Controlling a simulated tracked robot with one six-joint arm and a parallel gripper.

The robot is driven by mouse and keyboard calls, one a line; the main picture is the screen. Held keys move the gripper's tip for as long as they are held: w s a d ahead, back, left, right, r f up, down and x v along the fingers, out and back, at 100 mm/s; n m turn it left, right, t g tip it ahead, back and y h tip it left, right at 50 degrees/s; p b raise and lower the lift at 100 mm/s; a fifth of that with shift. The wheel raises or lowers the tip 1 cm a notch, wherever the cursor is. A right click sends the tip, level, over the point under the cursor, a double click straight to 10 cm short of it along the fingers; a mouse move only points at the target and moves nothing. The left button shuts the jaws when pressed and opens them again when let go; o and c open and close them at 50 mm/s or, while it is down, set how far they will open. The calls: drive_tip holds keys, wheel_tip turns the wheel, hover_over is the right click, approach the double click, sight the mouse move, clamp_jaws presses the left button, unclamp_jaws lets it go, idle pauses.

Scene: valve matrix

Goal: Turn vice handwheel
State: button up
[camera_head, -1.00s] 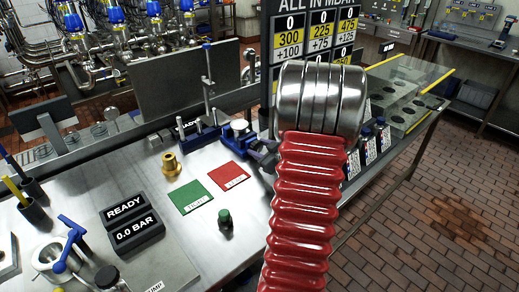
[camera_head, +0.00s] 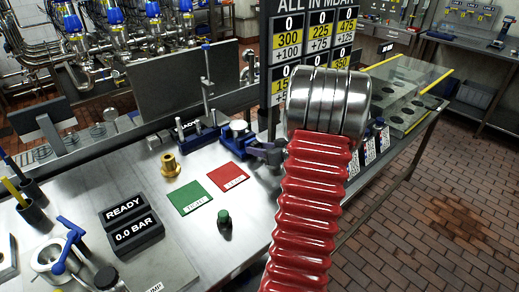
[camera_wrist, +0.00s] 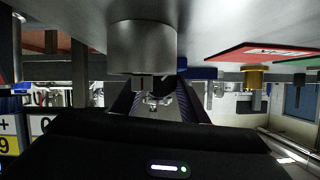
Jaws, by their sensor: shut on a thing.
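The blue vice (camera_head: 235,133) stands on the steel bench, with a pale round top. My gripper (camera_head: 262,151) is at its right side, mostly hidden behind my red arm sleeve. The wrist view looks upside down, with the bench at the top. There my dark gripper fingers (camera_wrist: 152,104) reach in toward small grey metal parts between them, which I take to be the vice handwheel (camera_wrist: 153,84). The fingers are shut on it, though the contact is dim. A steel cylinder (camera_wrist: 142,45) is close above the fingers in the picture, and blue vice body shows behind.
A red mat (camera_head: 229,177), green mat (camera_head: 191,198), brass fitting (camera_head: 171,165) and green button (camera_head: 224,217) are left of my arm. A number board (camera_head: 308,45) stands behind the vice. Labelled bottles (camera_head: 370,150) are close to my arm's right.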

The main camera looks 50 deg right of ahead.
drive_tip(key=o, duration=0.8)
drive_tip(key=v, duration=1.3)
drive_tip(key=shift+s+r, duration=0.15)
drive_tip(key=shift+s, duration=0.2)
